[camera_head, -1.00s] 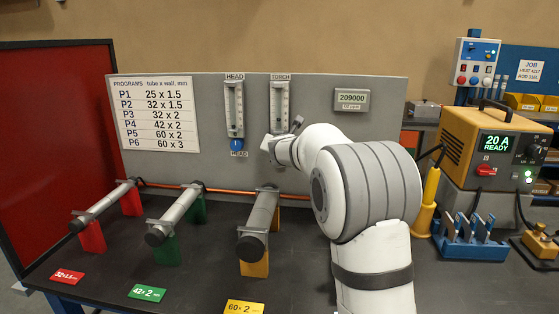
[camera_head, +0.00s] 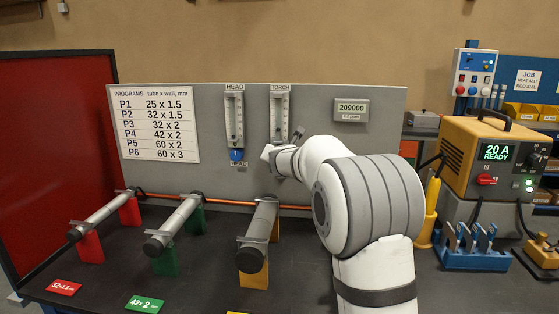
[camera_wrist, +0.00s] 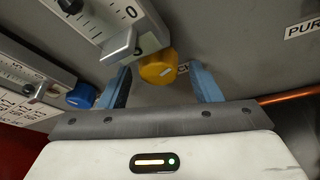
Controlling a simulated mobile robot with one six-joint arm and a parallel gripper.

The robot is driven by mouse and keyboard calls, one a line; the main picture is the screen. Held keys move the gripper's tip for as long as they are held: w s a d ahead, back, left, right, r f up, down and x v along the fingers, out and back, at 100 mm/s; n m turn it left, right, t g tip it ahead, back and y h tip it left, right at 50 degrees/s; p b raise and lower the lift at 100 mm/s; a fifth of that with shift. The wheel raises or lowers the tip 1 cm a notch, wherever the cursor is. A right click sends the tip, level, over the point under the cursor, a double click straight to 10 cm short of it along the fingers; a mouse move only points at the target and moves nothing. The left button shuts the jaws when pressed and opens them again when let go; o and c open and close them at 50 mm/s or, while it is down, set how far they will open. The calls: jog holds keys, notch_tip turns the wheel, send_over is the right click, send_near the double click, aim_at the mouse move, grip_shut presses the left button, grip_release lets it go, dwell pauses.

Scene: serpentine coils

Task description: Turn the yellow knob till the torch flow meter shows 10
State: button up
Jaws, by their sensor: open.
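The torch flow meter (camera_head: 279,112) is a clear vertical tube on the grey panel, under a TORCH label. Its reading is too small to make out in the head view. In the wrist view the lower end of its scale (camera_wrist: 124,12) shows a 0. The yellow knob (camera_wrist: 158,68) sits below that meter. My gripper (camera_wrist: 164,84) is open, with one blue finger on each side of the yellow knob and gaps visible. In the head view my arm hides the knob.
The head flow meter (camera_head: 234,118) with its blue knob (camera_head: 236,155) is just left; the blue knob (camera_wrist: 82,95) also shows in the wrist view. A copper pipe (camera_head: 230,202) runs low along the panel. Coil mandrels (camera_head: 181,221) stand on the dark bench. A yellow power unit (camera_head: 470,165) stands right.

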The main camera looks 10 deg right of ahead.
jog(key=v, duration=0.7)
jog(key=shift+s, duration=0.25)
jog(key=shift+r, duration=0.15)
jog(key=shift+c, duration=0.5)
